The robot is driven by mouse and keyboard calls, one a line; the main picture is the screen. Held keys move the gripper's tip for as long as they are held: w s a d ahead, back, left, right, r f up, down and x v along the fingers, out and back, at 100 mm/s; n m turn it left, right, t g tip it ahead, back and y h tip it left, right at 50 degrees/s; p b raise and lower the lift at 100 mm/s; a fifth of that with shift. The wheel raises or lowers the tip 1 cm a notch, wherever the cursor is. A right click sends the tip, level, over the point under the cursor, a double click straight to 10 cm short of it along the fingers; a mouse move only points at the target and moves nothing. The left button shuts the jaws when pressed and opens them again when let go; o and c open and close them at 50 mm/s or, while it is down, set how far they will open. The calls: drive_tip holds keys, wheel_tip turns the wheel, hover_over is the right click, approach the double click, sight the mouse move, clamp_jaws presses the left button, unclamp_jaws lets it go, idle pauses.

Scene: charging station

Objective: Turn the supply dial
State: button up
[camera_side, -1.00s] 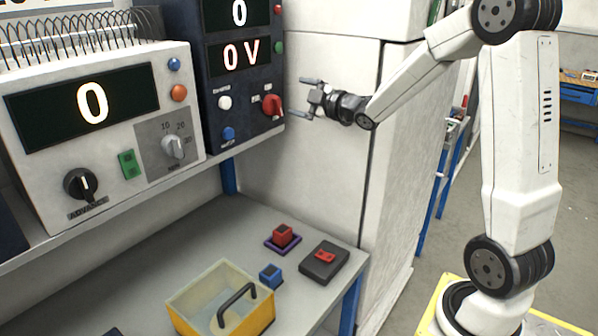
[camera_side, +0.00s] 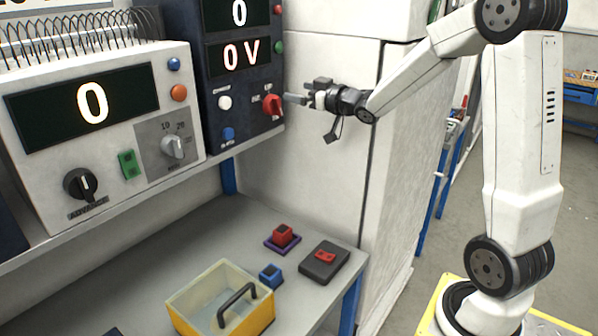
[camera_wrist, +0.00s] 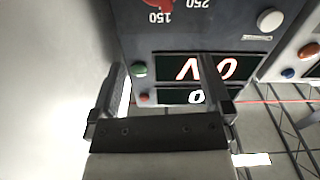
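The supply dial is a red knob (camera_side: 272,105) low on the right side of the dark blue supply panel (camera_side: 250,92). In the wrist view only part of the red dial (camera_wrist: 158,4) shows at the top edge, above an upside-down "150". My gripper (camera_side: 297,98) is just right of the dial in the side view, its fingers pointing at the panel. Whether a fingertip touches the dial is unclear. In the wrist view my gripper (camera_wrist: 163,66) is open, with its fingers wide apart and nothing between them. The supply displays (camera_side: 240,56) read 0 and 0 V.
White (camera_side: 225,102) and blue (camera_side: 228,134) knobs sit left of the dial. A grey selector (camera_side: 174,147) is on the white unit further left. A yellow bin (camera_side: 255,318), red block (camera_side: 282,234) and blue block (camera_side: 270,276) stand on the bench below. A white wall is behind my gripper.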

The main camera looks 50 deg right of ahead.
sight(280, 108)
drive_tip(key=shift+f, duration=2.7)
drive_tip(key=shift+w, duration=0.15)
drive_tip(key=shift+w, duration=3.8)
drive_tip(key=c, duration=1.1)
